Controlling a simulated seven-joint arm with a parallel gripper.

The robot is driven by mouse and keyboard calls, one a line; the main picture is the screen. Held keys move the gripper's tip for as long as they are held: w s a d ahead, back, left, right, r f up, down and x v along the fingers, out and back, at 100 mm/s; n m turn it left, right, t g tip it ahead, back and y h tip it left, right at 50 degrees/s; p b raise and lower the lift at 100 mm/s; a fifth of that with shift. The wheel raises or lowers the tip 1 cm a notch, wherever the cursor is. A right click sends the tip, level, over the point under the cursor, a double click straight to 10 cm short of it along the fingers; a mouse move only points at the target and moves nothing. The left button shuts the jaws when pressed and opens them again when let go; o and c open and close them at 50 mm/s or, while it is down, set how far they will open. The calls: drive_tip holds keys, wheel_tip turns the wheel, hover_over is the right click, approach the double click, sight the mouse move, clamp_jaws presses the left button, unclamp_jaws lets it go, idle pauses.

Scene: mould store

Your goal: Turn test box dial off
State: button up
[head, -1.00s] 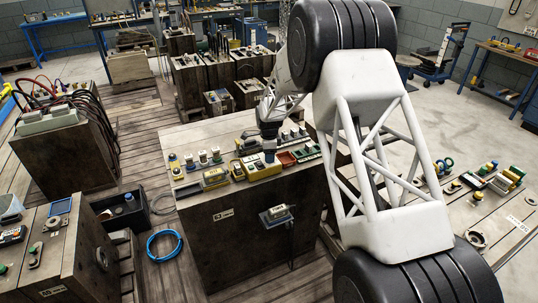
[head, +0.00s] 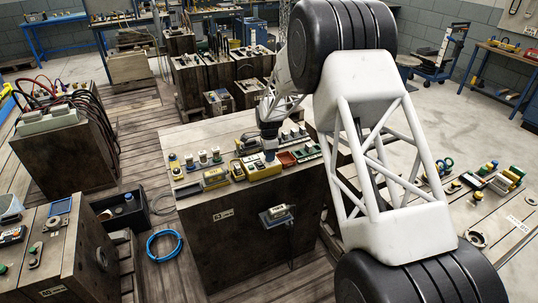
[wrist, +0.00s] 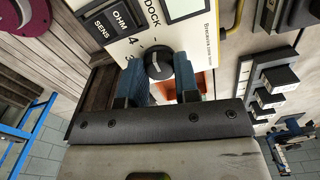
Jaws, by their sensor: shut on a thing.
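The test box (head: 258,170) is a yellow-edged box with a pale top on the middle mould block. In the wrist view its pale panel (wrist: 205,42) carries a screen, OHM and SENS buttons and a scale with a 4. The dial (wrist: 158,62) is a dark round knob with a light pointer line. My gripper (head: 269,155) points down onto the box. In the wrist view my gripper (wrist: 158,72) has its blue fingers on either side of the dial, shut on it. The fingers hide part of the scale, so I cannot tell the setting.
The mould block (head: 255,235) carries several small devices close around the test box. A red tray (head: 286,158) lies just right of it. A small device (head: 277,214) sits on the block's front face. A blue hose coil (head: 164,245) lies on the floor.

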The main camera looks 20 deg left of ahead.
drive_tip(key=n, duration=0.9)
drive_tip(key=shift+n, duration=0.3)
drive_tip(key=n, duration=0.4)
drive_tip(key=shift+n, duration=0.3)
drive_tip(key=n, duration=0.4)
drive_tip(key=shift+n, duration=0.3)
drive_tip(key=n, duration=0.9)
drive_tip(key=shift+n, duration=0.4)
drive_tip(key=n, duration=0.4)
drive_tip(key=shift+n, duration=0.3)
drive_tip(key=n, duration=0.4)
drive_tip(key=shift+n, duration=0.4)
